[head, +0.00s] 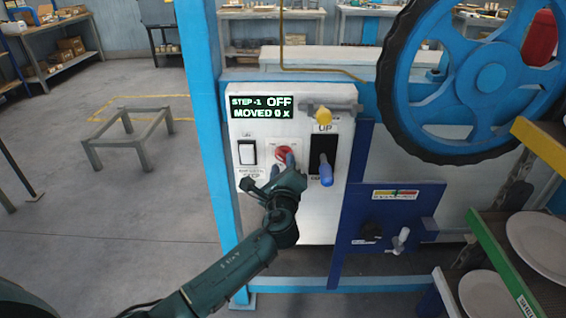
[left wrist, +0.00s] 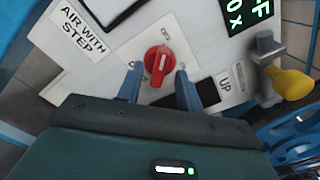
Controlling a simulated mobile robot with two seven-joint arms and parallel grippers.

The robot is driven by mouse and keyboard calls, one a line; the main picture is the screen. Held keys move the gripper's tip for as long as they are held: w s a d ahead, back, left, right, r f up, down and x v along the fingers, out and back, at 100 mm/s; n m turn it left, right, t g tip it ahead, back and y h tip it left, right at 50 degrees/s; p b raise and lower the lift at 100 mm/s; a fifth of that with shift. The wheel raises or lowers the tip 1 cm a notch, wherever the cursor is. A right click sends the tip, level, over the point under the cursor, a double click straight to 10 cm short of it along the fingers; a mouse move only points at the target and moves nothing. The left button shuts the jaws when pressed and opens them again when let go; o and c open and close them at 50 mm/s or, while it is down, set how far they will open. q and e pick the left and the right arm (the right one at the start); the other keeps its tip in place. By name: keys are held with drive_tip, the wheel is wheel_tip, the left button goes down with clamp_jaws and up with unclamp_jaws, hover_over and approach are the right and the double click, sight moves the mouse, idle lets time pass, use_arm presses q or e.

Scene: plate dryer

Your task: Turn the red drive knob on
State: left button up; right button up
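The red drive knob (head: 283,154) is on the white control panel (head: 313,221), below the display (head: 261,107), which reads "STEP -1 OFF" and "MOVED 0 X". In the left wrist view the red knob (left wrist: 159,60) has a white pointer line, and "OFF" is printed beside it. My left gripper (head: 283,163) is in front of the knob. In the left wrist view its two fingers (left wrist: 158,80) are apart, one on each side of the knob's lower part. I cannot tell whether they touch it. My right gripper is not in view.
A white rocker switch (head: 247,152) is left of the knob. A blue-handled lever (head: 326,172) is close on its right, and a yellow-knobbed latch (head: 323,115) is above. A blue wheel (head: 490,77) and plate racks (head: 488,252) stand to the right.

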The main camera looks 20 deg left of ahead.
use_arm(q)
drive_tip(key=shift+x, duration=1.05)
clamp_jaws()
